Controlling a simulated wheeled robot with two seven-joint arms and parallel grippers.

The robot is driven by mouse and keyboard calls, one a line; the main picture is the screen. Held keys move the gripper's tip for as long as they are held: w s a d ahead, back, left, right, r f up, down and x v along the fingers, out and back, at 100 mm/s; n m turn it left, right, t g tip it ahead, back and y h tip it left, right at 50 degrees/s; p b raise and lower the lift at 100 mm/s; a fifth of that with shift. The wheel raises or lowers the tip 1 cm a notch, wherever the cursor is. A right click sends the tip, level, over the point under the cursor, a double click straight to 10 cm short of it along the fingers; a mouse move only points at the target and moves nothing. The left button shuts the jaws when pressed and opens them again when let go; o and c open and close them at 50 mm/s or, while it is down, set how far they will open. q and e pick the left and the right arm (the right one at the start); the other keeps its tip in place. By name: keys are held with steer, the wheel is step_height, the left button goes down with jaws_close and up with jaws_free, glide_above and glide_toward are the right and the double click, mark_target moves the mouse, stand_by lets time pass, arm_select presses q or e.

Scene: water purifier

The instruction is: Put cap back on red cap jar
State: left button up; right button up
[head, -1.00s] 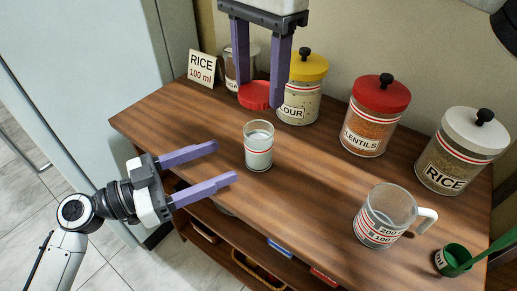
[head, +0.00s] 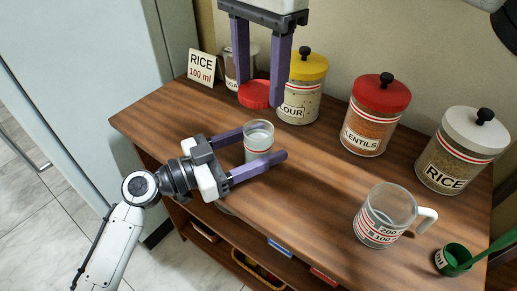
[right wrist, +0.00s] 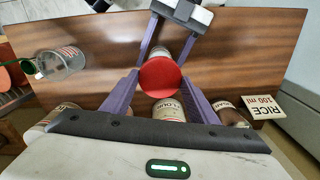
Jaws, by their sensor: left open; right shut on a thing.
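The small open glass jar (head: 258,140) with a whitish content stands upright on the wooden table. My left gripper (head: 265,142) is open around it, one finger on each side; I cannot tell if they touch the glass. My right gripper (head: 259,96) is shut on the red cap (head: 256,95) and holds it above the table, behind the jar in the head view. In the right wrist view the red cap (right wrist: 159,77) covers part of the jar (right wrist: 160,51), and my left gripper (right wrist: 173,40) shows at the top.
Along the back stand a yellow-lidded flour jar (head: 301,90), a red-lidded lentils jar (head: 376,115), a white-lidded rice jar (head: 461,150) and a rice sign (head: 201,68). A measuring cup (head: 385,215) and green scoop (head: 455,258) are at right. The table centre is clear.

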arm_select(q)
jaws_close()
arm_select(e)
steer(key=shift+f, duration=2.5)
steer(key=shift+f, duration=0.9)
steer(key=shift+f, duration=0.55)
